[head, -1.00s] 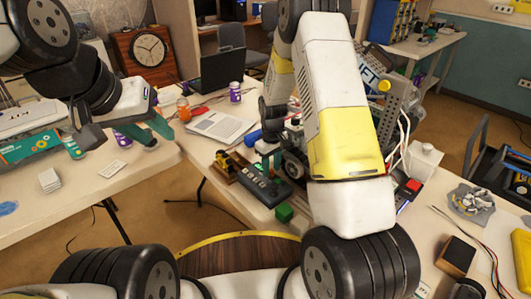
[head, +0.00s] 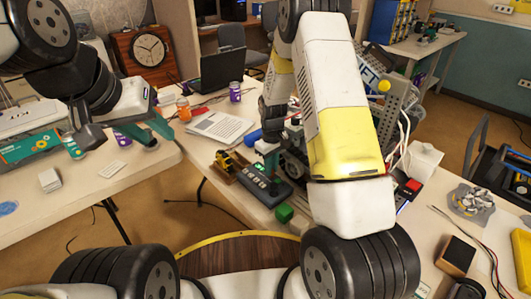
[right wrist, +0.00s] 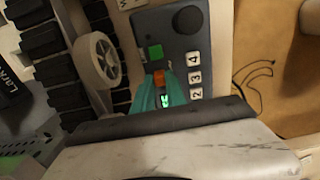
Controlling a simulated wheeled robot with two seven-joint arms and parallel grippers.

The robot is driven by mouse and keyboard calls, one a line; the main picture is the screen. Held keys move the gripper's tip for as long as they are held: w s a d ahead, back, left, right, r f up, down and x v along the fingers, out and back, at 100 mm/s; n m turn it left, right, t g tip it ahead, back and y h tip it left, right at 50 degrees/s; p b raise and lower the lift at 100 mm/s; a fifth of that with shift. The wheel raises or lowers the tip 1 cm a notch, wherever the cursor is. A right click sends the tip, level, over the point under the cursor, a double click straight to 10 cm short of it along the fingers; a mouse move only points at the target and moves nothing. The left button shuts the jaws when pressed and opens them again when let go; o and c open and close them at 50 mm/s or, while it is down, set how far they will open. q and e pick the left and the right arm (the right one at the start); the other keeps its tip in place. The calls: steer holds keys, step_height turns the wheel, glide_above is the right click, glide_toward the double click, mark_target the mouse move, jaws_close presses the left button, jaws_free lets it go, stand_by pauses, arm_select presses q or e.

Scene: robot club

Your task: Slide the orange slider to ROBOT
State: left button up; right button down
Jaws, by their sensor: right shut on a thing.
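A dark grey control box (head: 268,190) lies on the table in the middle of the head view. In the right wrist view the box (right wrist: 176,28) shows a black knob, a green button and white number keys. The orange slider (right wrist: 158,77) shows at the tips of my right gripper (right wrist: 160,86), whose teal fingers are shut on it. In the head view my right gripper (head: 269,162) reaches down onto the box. The slider's lower part and its slot are hidden by the fingers. The ROBOT label cannot be read. My left gripper (head: 150,130) is open and empty above the left table.
A small yellow model (head: 226,163) stands left of the box, and a green cube (head: 284,213) lies in front of it. A wheeled machine (head: 293,165) stands close on its right. Papers (head: 219,127) and a laptop (head: 222,70) lie behind.

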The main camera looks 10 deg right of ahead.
steer(key=shift+w, duration=0.1)
stand_by(0.7)
steer(key=shift+w+a, duration=0.75)
steer(key=shift+w, duration=0.3)
steer(key=c, duration=1.4)
jaws_free()
steer(key=shift+o, duration=0.2)
step_height(320, 180, up, 8)
steer(key=shift+f, duration=0.1)
